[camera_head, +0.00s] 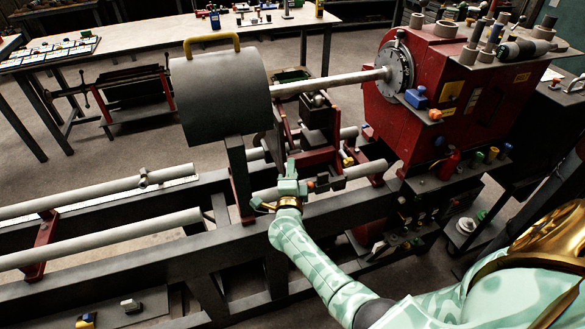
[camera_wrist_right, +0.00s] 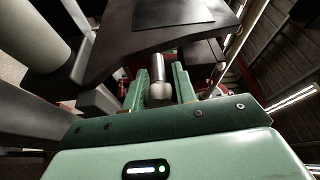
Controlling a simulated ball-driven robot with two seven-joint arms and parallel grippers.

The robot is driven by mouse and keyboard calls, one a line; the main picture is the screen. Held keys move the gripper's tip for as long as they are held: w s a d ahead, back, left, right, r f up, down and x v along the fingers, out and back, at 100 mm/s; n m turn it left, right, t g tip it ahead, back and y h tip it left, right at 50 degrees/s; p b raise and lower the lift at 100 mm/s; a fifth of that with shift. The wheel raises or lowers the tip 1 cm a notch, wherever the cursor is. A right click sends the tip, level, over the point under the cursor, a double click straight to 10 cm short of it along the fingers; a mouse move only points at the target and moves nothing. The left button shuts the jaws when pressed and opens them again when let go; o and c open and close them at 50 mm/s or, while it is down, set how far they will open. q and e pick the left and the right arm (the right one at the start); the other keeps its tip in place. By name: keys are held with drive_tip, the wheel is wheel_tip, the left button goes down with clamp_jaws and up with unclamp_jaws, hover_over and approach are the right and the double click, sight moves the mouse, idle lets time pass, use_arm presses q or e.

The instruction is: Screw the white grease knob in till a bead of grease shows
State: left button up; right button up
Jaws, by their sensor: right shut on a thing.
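My right gripper (camera_head: 290,184) is at the lathe carriage (camera_head: 318,165), low in front of the red headstock. In the right wrist view, its two green fingers stand on either side of a pale, round-ended knob (camera_wrist_right: 160,92). The fingers are shut on this knob, which sits at the near end of a grey metal cylinder (camera_wrist_right: 158,67) under a dark plate. In the head view the knob is hidden by my gripper. I cannot make out any grease. My left gripper is in neither view.
A driveshaft (camera_head: 330,82) runs from the red headstock (camera_head: 433,135) behind a grey guard with a yellow handle (camera_head: 222,100). Long bed rails (camera_head: 100,240) extend left. Loose parts and cups crowd the headstock top. A workbench (camera_head: 150,36) stands behind.

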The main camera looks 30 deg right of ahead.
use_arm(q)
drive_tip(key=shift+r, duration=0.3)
use_arm(e)
drive_tip(key=shift+f+m, duration=0.15)
drive_tip(key=shift+m, duration=0.25)
drive_tip(key=o, duration=0.7)
